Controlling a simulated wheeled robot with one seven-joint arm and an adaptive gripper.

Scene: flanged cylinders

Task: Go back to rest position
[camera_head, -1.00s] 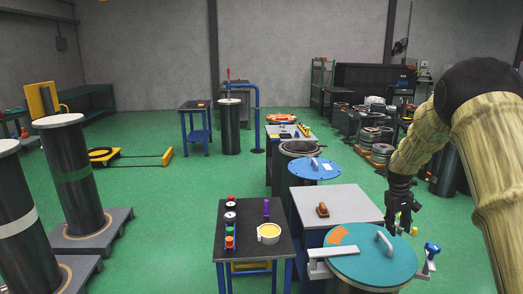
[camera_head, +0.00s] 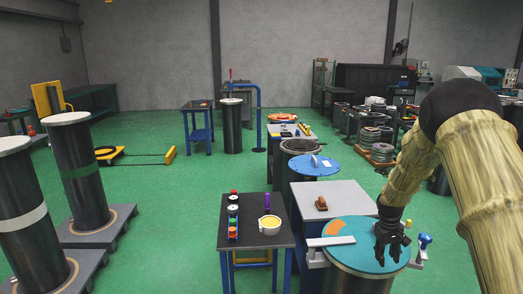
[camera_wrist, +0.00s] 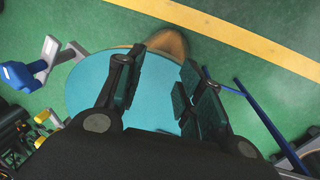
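My gripper (camera_head: 392,240) hangs fingers-down in front of the teal round lid (camera_head: 350,228) on a dark flanged cylinder (camera_head: 362,282). The lid's grey handle, seen earlier, is hidden behind my gripper. I cannot tell whether the fingers touch it. My jointed, tan-coloured arm (camera_head: 470,160) comes in from the right.
A grey table (camera_head: 335,192) with a brown block stands behind the lid. A blue-lidded cylinder (camera_head: 312,166) stands farther back. Tall cylinders (camera_head: 78,170) fill the left side. Green floor (camera_head: 160,215) is clear between.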

